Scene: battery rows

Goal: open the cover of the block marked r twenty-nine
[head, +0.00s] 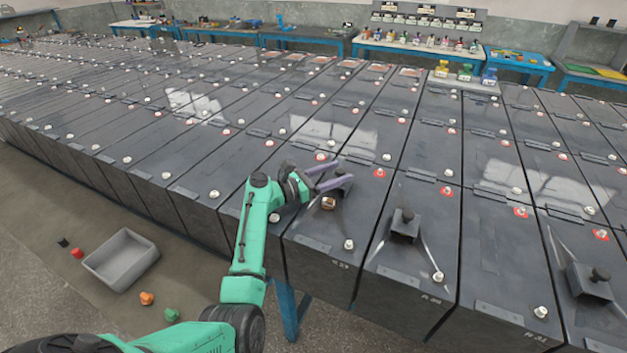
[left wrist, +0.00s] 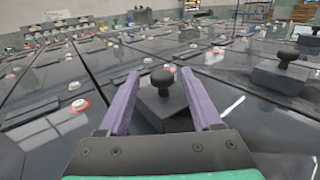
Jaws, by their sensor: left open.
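The block (head: 325,238) under my left gripper is dark grey; its small front label is too blurred to read surely, but its neighbour to the right looks marked R 30. Its black cover (head: 345,189) with a round knob sits partly behind the gripper. A small brownish opening (head: 328,203) shows beside the cover, on the near side. My left gripper (head: 345,172) is open over this block. In the left wrist view the knob (left wrist: 163,78) and cover (left wrist: 162,108) are between the two purple fingers (left wrist: 160,95), with gaps on both sides. My right gripper is out of view.
Another cover (head: 588,283) stands farther right. White terminal posts (head: 349,244) stick up from the blocks. A grey bin (head: 120,260) lies on the floor at left.

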